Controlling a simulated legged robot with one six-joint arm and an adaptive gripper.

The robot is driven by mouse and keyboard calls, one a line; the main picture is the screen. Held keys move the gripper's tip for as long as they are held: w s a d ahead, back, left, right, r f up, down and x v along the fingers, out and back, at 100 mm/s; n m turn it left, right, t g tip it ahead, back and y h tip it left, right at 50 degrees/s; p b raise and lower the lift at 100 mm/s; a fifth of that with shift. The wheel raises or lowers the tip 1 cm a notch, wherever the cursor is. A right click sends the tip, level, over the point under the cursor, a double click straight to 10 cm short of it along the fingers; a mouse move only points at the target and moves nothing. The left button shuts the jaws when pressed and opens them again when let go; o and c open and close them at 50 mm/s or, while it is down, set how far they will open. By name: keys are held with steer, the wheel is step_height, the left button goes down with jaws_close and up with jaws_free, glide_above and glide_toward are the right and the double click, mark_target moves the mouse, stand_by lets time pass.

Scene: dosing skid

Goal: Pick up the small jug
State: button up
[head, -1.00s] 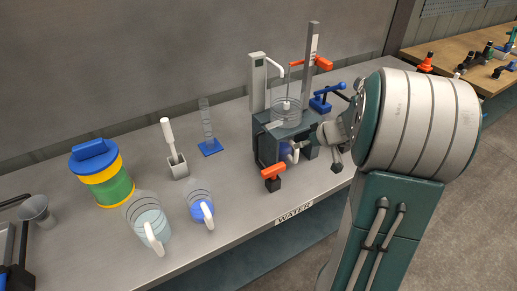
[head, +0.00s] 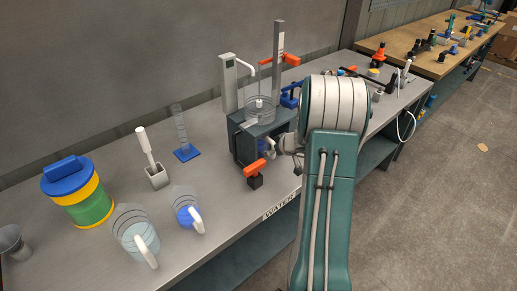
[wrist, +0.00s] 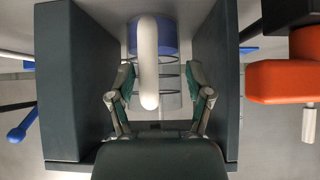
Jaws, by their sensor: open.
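A small jug with a white handle (wrist: 148,62) and a blue lower part (wrist: 168,38) stands in the open bay of the dosing skid. In the head view the jug (head: 267,147) shows only in part, behind my gripper. My gripper (wrist: 162,82) is open at the bay, with one finger on each side of the handle in the wrist view. Whether the fingers touch the jug I cannot tell. The gripper (head: 289,145) is mostly hidden by my arm in the head view.
The skid's dark side walls (wrist: 72,85) stand close on both sides of my gripper. An orange valve handle (head: 254,168) sits at the bay's front. Two other jugs, one pale (head: 138,240) and one blue (head: 187,213), stand on the bench to the left.

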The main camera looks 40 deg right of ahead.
steer(key=shift+w+d+f, duration=0.35)
steer(key=shift+w+f, duration=0.35)
steer(key=shift+f, duration=0.15)
steer(key=shift+d+f, duration=0.15)
steer(key=shift+d, duration=0.4)
steer(key=shift+a, duration=0.45)
jaws_close()
steer(key=shift+w+a, duration=0.1)
steer(key=shift+a, duration=0.1)
steer(key=shift+d, duration=0.5)
